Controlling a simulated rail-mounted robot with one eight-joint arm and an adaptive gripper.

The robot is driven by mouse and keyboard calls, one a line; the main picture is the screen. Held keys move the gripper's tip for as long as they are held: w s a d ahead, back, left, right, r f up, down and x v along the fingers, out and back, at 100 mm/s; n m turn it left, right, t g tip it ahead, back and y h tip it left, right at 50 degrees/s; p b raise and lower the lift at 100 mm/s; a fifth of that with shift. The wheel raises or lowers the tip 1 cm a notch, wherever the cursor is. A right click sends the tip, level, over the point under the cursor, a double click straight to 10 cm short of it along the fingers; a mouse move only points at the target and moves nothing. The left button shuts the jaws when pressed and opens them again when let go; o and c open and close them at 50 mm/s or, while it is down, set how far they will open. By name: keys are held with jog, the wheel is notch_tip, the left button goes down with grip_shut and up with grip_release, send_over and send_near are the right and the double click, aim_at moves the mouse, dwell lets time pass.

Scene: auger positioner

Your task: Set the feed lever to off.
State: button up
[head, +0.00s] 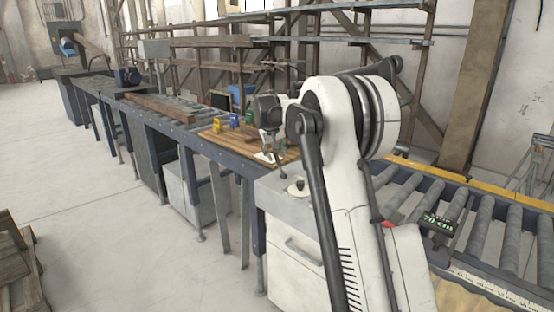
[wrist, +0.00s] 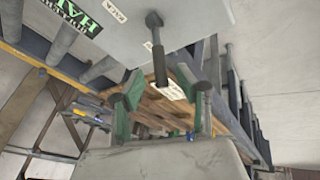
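A lever (wrist: 160,68) with a thin grey shaft and a thick black grip stands out from the pale grey cabinet face at the top of the wrist view; I take it to be the feed lever. In the head view a small dark knob on a pale round base (head: 298,187) sits on the white cabinet top; I cannot tell if it is the same lever. My gripper (wrist: 161,96) is open, its green-backed fingers apart on either side of the grip's end in the wrist view. Contact is not visible. In the head view my gripper (head: 272,158) points down left of the knob.
A white cabinet (head: 290,255) stands below the knob. Wooden boards (head: 215,137) with blue, yellow and green items lie on the bench behind it. A roller conveyor (head: 480,215) with a small green-lettered display (head: 438,222) is at right. Open floor lies left.

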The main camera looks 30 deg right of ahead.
aim_at(276, 157)
jog(key=shift+x, duration=1.9)
jog(key=shift+c, duration=0.2)
grip_shut()
jog(key=shift+a, duration=0.1)
